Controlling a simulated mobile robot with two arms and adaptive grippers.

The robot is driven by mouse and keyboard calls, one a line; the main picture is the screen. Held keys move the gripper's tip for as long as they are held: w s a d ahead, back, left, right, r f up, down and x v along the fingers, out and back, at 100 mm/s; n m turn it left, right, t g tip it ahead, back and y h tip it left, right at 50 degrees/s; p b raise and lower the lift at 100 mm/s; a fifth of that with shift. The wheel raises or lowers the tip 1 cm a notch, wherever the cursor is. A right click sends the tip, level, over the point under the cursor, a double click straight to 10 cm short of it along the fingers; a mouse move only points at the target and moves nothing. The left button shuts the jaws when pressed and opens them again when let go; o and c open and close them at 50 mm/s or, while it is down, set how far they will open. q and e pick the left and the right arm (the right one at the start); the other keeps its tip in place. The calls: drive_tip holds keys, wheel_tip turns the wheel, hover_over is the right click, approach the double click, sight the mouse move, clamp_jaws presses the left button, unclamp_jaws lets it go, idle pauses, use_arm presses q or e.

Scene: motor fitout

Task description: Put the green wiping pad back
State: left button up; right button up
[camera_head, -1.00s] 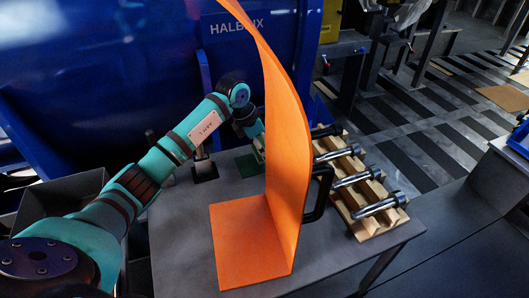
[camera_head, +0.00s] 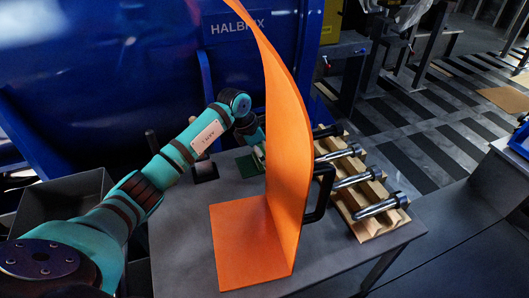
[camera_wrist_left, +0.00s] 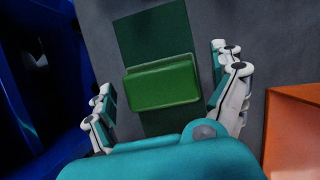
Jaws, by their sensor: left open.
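The green wiping pad (camera_wrist_left: 163,82) lies flat on a dark green mat (camera_wrist_left: 150,35) on the grey table, in the left wrist view. The mat's near part shows below the pad. My left gripper (camera_wrist_left: 163,72) is open, with one finger on either side of the pad and a visible gap on both sides. In the head view the mat (camera_head: 247,168) shows in part, and the left gripper (camera_head: 259,150) is partly hidden behind the orange sheet. The pad is hard to make out there. My right gripper is in neither view.
A tall curved orange sheet (camera_head: 285,150) stands on the table (camera_head: 180,245), close to the right of the mat. A wooden rack (camera_head: 375,220) with several metal bolts stands beyond it. A dark block (camera_head: 205,171) sits left of the mat. A blue machine (camera_head: 120,70) rises behind.

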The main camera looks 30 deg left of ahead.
use_arm(q)
drive_tip(key=shift+r, duration=0.1)
drive_tip(key=shift+a+r, duration=0.1)
drive_tip(key=shift+r, duration=0.25)
drive_tip(key=p+v, duration=0.1)
drive_tip(key=v, duration=1)
drive_tip(key=shift+s+r+p, duration=0.15)
drive_tip(key=shift+s+p, duration=0.05)
drive_tip(key=shift+p, duration=0.1)
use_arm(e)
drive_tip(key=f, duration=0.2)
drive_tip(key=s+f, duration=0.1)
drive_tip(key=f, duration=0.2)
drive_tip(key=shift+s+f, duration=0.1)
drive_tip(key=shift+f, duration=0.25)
